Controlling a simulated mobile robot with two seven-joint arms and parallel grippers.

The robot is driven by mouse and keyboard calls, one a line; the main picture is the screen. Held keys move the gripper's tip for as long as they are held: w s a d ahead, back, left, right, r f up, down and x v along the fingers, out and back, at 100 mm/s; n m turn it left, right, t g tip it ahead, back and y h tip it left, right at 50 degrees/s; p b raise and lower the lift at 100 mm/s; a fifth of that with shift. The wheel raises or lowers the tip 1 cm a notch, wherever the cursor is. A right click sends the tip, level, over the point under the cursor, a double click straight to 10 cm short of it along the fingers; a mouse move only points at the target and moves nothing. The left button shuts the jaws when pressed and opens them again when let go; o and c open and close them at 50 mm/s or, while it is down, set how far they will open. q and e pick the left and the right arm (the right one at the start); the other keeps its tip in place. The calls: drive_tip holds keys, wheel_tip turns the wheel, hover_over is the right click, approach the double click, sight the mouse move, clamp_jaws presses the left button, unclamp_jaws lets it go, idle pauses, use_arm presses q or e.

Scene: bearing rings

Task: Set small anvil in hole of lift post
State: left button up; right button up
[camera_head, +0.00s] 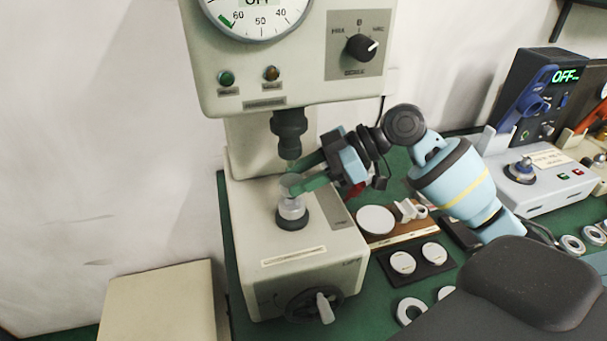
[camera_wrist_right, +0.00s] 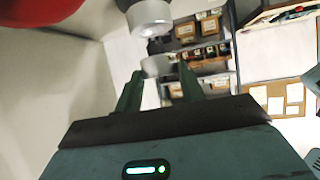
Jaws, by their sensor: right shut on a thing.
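The press's lift post (camera_head: 292,222) rises from the top of the base as a short, dark, round collar. The small anvil (camera_head: 292,206), a pale metal cylinder, is upright at the post. I cannot tell whether it is seated in the hole or just above it. My right gripper (camera_head: 291,184) comes in from the right with its green fingers shut on the anvil's upper part. In the right wrist view the anvil (camera_wrist_right: 156,66) shows between the fingertips, beneath the metal ram end (camera_wrist_right: 150,20). My left gripper is not in view.
The dark press ram (camera_head: 289,135) hangs close above my right fingers. The press base (camera_head: 300,262) has a crank (camera_head: 322,305) in front. To the right lie a wooden board (camera_head: 398,240) with a white disc, a black tray (camera_head: 417,278) with two discs, and several rings.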

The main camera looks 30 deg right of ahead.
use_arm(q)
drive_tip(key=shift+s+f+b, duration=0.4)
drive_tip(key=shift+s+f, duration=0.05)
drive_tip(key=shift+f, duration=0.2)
use_arm(e)
drive_tip(key=shift+f, duration=1.4)
drive_tip(key=o, duration=1.3)
drive_tip(key=shift+c, duration=0.2)
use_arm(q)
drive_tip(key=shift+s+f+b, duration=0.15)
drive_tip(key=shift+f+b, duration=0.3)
use_arm(e)
drive_tip(key=v, duration=0.7)
drive_tip(key=shift+s+d, duration=0.2)
drive_tip(key=shift+d, duration=0.15)
drive_tip(key=shift+r, duration=0.15)
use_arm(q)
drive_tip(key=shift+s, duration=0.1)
